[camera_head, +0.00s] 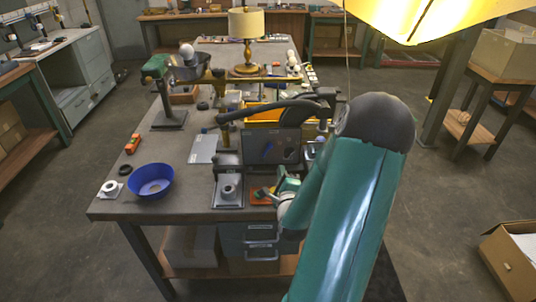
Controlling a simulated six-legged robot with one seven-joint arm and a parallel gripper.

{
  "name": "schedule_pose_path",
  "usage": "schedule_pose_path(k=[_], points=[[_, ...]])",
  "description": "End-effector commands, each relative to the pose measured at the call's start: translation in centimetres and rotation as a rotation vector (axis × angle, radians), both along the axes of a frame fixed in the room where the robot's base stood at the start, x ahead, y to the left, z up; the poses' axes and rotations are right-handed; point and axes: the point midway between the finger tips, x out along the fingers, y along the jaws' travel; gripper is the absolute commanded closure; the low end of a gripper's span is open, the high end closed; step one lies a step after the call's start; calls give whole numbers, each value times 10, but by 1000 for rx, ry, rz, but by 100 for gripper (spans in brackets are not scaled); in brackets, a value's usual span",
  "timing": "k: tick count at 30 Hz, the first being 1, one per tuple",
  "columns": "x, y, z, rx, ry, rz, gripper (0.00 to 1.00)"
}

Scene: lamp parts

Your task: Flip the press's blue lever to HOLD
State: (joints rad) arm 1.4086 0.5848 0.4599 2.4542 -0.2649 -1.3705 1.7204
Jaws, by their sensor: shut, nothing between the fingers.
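The press (272,146) stands near the front of the workbench, with a dark upright panel and a long black arm curving over it. Any HOLD marking is too small to read. My gripper (264,193) is small in the picture, low at the bench's front edge, below and apart from the blue piece. It is shut and empty. My green arm hides what lies to the right of the panel.
A grey metal base with a round fitting (228,190) sits left of my gripper. A blue bowl (151,180), a white tape roll (110,188) and an orange item (132,144) lie farther left. A lamp (246,35) stands at the back. The bench top (190,205) is clear between bowl and base.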

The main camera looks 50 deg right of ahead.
Motion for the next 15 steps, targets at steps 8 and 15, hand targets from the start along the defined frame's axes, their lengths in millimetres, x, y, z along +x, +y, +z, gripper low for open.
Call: schedule_pose_path(k=[8, 15], points=[[-10, -7, -1, 14, -43, -25, 100], [-11, -9, -1, 13, -41, -27, 100]])
